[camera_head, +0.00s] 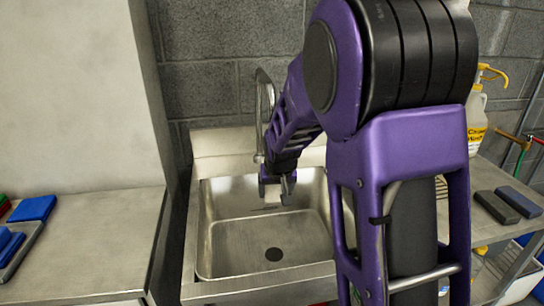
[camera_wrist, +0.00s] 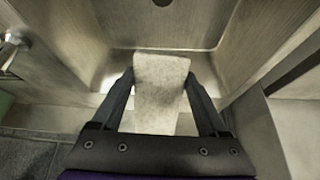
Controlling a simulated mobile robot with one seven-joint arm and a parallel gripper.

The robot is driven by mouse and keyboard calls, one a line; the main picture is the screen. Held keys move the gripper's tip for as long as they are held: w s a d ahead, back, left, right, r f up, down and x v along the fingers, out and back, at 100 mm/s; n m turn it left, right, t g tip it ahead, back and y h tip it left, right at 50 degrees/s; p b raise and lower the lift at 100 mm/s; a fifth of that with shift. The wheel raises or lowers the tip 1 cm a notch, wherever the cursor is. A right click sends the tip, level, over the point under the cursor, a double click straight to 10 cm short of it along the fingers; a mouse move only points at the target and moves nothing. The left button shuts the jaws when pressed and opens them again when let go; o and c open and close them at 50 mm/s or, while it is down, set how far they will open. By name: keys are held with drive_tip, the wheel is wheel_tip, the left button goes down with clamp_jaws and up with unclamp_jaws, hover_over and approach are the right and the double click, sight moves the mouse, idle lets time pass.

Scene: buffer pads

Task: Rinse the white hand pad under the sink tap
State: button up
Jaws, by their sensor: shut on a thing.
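My gripper (camera_head: 277,187) is inside the upper back part of the steel sink (camera_head: 228,240), below the rim and clear of the floor of the basin. In the wrist view my gripper (camera_wrist: 164,82) is shut on the white hand pad (camera_wrist: 160,98), which lies between the two dark fingers and points toward the drain side. In the head view the pad is mostly hidden by the gripper. The tap (camera_head: 260,98), a thin curved metal pipe, rises at the back of the sink, just left of my arm. No water stream is visible.
A metal counter (camera_head: 95,245) with blue pads (camera_head: 34,208) and a grey tray stands at the left. A grey block wall is close behind the sink. My arm covers the sink's right side.

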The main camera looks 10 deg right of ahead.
drive_tip(key=s+b, duration=0.2)
drive_tip(key=s, duration=0.9)
drive_tip(key=shift+s+a, duration=0.25)
drive_tip(key=shift+a, duration=0.2)
wheel_tip(320, 180, down, 10)
drive_tip(key=d+n+p, duration=0.1)
drive_tip(key=p, duration=0.3)
drive_tip(key=shift+d+r+y, duration=0.2)
drive_tip(key=shift+d+y, duration=0.05)
drive_tip(key=shift+y, duration=0.05)
drive_tip(key=shift+w+r, duration=0.1)
drive_tip(key=shift+r, duration=0.05)
